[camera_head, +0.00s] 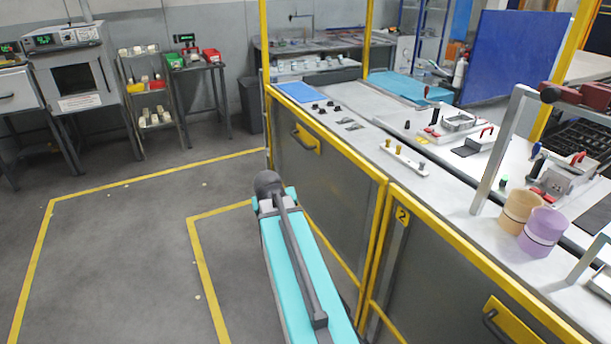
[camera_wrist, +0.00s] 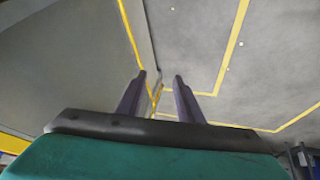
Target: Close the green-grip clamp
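My gripper (camera_wrist: 159,78) shows in the wrist view with its two dark fingers apart and nothing between them. It is over the grey floor, away from the worktop. In the head view my turquoise arm is in front of the bench, and the fingers cannot be made out. Several small fixtures and clamps stand on the long worktop (camera_head: 372,103) at the right. A small dark upright part with a green patch (camera_head: 503,183) stands near the grey frame; I cannot tell if it is the green-grip clamp. Clamp fixtures with red handles (camera_head: 487,131) stand farther back.
A grey frame (camera_head: 500,150) rises from the worktop near an orange-tan roll (camera_head: 520,207) and a purple roll (camera_head: 543,231). Yellow posts (camera_head: 264,45) and rails edge the bench. A blue panel (camera_head: 513,57) stands behind. The floor (camera_head: 110,235) at left is clear.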

